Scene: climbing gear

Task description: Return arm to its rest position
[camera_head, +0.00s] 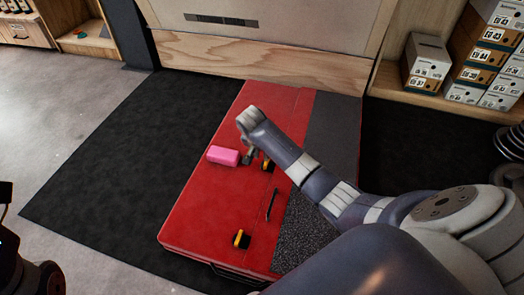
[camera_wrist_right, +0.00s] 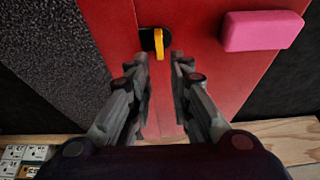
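My right arm reaches in from the right over a red mat (camera_head: 205,215) in the head view. My right gripper (camera_head: 250,157) points down above the mat, close to a pink block (camera_head: 223,156) and a black and yellow item (camera_head: 267,165). In the right wrist view, the right gripper (camera_wrist_right: 157,62) has its fingers apart with nothing between them. The black and yellow item (camera_wrist_right: 157,42) lies just beyond the fingertips, and the pink block (camera_wrist_right: 262,30) lies to the right. Dark parts at the head view's left edge may be my left gripper; its fingers are not clear.
Another black and yellow item (camera_head: 241,239) and a thin dark item (camera_head: 272,204) lie on the mat. A wooden panel (camera_head: 270,68) stands behind it. Shoe boxes (camera_head: 427,60) fill the shelf at the upper right. The dark floor mat (camera_head: 110,160) at left is clear.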

